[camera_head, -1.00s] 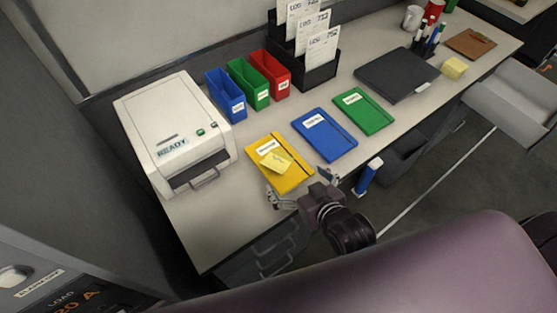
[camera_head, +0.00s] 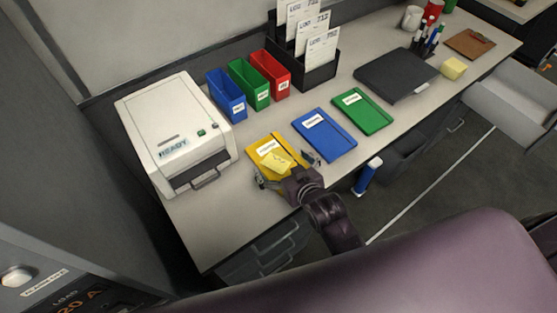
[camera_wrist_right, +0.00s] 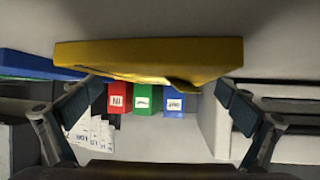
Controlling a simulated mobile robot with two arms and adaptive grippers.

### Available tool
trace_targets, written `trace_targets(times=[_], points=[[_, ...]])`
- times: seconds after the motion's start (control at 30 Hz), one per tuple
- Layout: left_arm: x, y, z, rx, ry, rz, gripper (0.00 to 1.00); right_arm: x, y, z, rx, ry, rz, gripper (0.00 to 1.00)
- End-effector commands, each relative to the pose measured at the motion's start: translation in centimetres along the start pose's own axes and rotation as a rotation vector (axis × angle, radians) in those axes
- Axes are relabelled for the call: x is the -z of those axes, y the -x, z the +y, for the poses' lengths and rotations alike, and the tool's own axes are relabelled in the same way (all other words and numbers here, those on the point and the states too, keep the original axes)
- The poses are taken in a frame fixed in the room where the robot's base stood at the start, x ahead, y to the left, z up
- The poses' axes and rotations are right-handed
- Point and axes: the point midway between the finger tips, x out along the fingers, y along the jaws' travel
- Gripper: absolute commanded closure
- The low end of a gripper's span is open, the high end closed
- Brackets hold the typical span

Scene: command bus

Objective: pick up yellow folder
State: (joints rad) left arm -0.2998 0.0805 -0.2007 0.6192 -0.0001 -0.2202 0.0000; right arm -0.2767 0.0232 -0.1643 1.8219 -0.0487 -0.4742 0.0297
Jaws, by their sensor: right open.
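The yellow folder (camera_head: 264,147) lies on the desk with a yellow sticky note (camera_head: 277,161) on it. My right gripper (camera_head: 287,170) is open at the folder's near end, one finger at each side, and it covers that end in the head view. In the right wrist view the folder (camera_wrist_right: 150,58) shows nearly edge-on across the top, between and above the two spread fingers (camera_wrist_right: 155,100). I cannot tell whether the fingers touch it. My left gripper is not in view.
A blue folder (camera_head: 325,135) lies close to the right of it, then a green folder (camera_head: 363,111). A white printer (camera_head: 175,130) stands to the left. Blue, green and red bins (camera_head: 247,84) stand behind. The desk's front-left corner is bare.

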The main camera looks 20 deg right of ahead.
Motion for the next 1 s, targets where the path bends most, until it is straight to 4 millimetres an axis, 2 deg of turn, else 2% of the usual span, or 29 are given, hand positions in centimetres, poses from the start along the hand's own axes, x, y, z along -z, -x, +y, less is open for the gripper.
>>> trace_targets(times=[0.07,0.4,0.77,0.87,1.0], points=[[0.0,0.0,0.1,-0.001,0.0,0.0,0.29,0.0,0.0,0.0,0.0,0.0,0.0,0.02],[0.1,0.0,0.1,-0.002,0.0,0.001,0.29,-0.1,0.0,0.0,0.0,0.0,-0.001,0.39],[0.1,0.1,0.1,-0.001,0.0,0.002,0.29,0.6,0.3,0.0,0.0,0.0,0.003,0.39],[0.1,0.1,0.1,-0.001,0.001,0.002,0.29,1.6,0.8,0.0,0.0,0.0,0.004,0.39],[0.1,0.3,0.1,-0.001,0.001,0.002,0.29,4.2,2.2,0.0,0.0,0.0,0.009,0.39]])
